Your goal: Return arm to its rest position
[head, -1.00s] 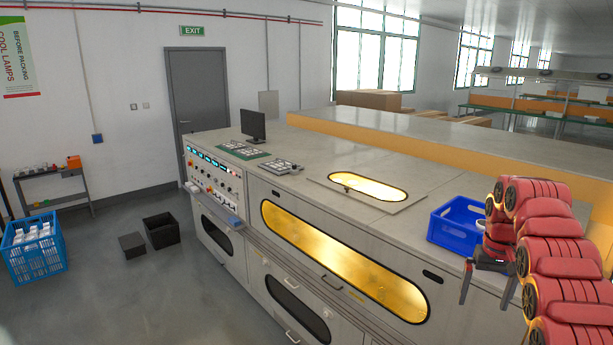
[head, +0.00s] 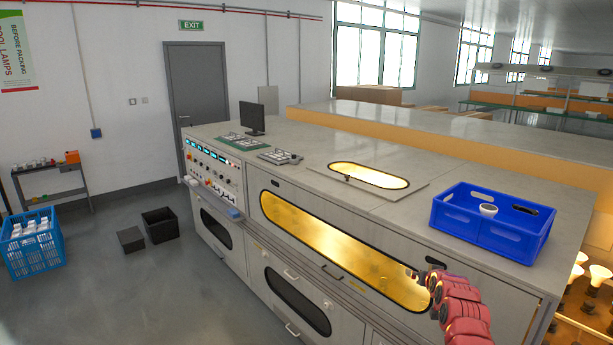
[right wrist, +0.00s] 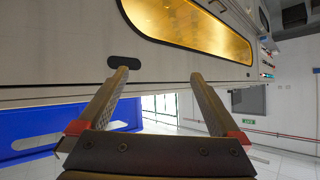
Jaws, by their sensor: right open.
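My right arm (head: 460,310) is red and segmented, and it stands in front of the machine at the lower right of the head view. My right gripper (right wrist: 159,74) is open in the right wrist view, with nothing between its two fingers. In the head view its fingers cannot be made out clearly. The gripper is apart from the blue crate (head: 490,240), which sits on the machine top and holds a white round item (head: 488,209). The crate also shows at the left of the right wrist view (right wrist: 40,125). My left gripper is not in view.
The long grey machine (head: 390,205) has a glowing front window (head: 330,240) and a lit top window (head: 368,176). A monitor (head: 252,117) stands at its far end. Lit bulbs (head: 598,272) show at the right. Another blue crate (head: 33,243) stands on the floor at the left.

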